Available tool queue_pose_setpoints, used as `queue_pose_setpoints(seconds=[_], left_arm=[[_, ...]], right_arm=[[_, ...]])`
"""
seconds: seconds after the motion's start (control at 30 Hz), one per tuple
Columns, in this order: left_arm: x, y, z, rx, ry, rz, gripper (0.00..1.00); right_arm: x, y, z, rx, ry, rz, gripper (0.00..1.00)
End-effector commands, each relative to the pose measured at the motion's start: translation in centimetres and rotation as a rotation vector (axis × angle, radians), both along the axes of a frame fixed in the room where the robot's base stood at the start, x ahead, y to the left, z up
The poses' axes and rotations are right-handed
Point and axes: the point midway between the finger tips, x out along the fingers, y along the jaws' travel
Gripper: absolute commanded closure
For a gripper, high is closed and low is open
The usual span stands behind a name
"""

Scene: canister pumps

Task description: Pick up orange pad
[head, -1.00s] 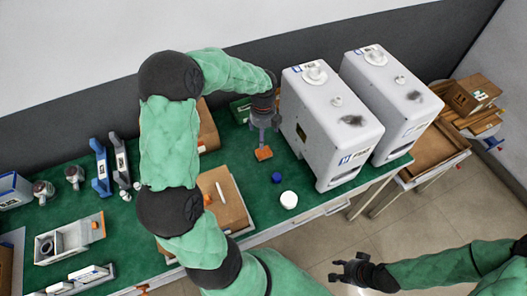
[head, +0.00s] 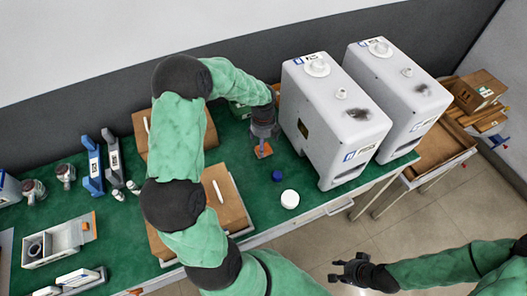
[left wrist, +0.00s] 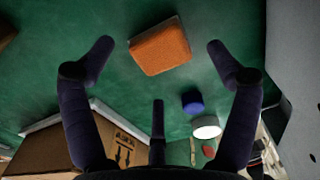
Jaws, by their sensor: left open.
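The orange pad (head: 264,151) lies on the green table, left of the nearer white canister pump. In the left wrist view the orange pad (left wrist: 160,46) lies flat on the green surface, a little beyond and between the spread fingertips. My left gripper (head: 261,143) points down close above the pad. In the left wrist view the left gripper (left wrist: 160,58) is open and empty, its fingers apart from the pad. My right gripper (head: 346,271) hangs in front of the table over the floor, with nothing seen in it; its fingers are too small to judge.
Two white canister pumps (head: 335,125) stand to the right of the pad. A blue cap (head: 277,176) and a white round lid (head: 289,199) lie in front of it. A cardboard box (head: 228,205) lies to the left. Green table shows bare between them.

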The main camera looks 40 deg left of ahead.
Motion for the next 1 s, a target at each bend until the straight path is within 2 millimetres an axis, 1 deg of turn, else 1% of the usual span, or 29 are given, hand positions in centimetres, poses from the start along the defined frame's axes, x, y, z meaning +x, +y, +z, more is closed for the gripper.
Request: queue_pose_setpoints(seconds=[0.03,0.1,0.2,0.47,0.5,0.57,0.6,0.67,0.7,1.0], left_arm=[[-0.1,-0.1,-1.2,-0.001,0.004,0.0,0.12],[-0.1,-0.2,-2.2,-0.001,0.004,0.001,0.12],[0.0,-0.1,-3.2,-0.001,0.002,0.001,0.12],[0.0,-0.1,-3.4,0.0,0.001,0.001,0.12],[0.0,-0.1,-3.4,0.0,0.001,0.001,0.23],[0.0,-0.1,-3.4,0.0,0.001,0.001,0.4],[0.0,-0.1,-3.4,0.0,0.001,0.001,0.51],[0.0,-0.1,-3.4,0.0,0.001,0.001,0.68],[0.0,-0.1,-3.4,0.0,0.001,0.001,0.72],[0.0,-0.1,-3.4,-0.001,0.003,0.001,0.72]], right_arm=[[0.0,0.0,-0.7,0.0,0.0,0.0,0.6],[0.0,0.0,-1.1,0.0,0.0,0.0,0.6],[0.0,0.0,-1.4,0.0,0.0,0.0,0.6],[0.0,0.0,-1.3,0.0,0.0,0.0,0.6],[0.0,0.0,-1.3,0.0,0.0,0.0,0.6],[0.0,0.0,-1.3,0.0,0.0,0.0,0.6],[0.0,0.0,-1.3,0.0,0.0,0.0,0.6],[0.0,0.0,-1.3,0.0,0.0,0.0,0.6],[0.0,0.0,-1.3,0.0,0.0,0.0,0.6],[0.0,0.0,-1.3,0.0,0.0,0.0,0.6]])
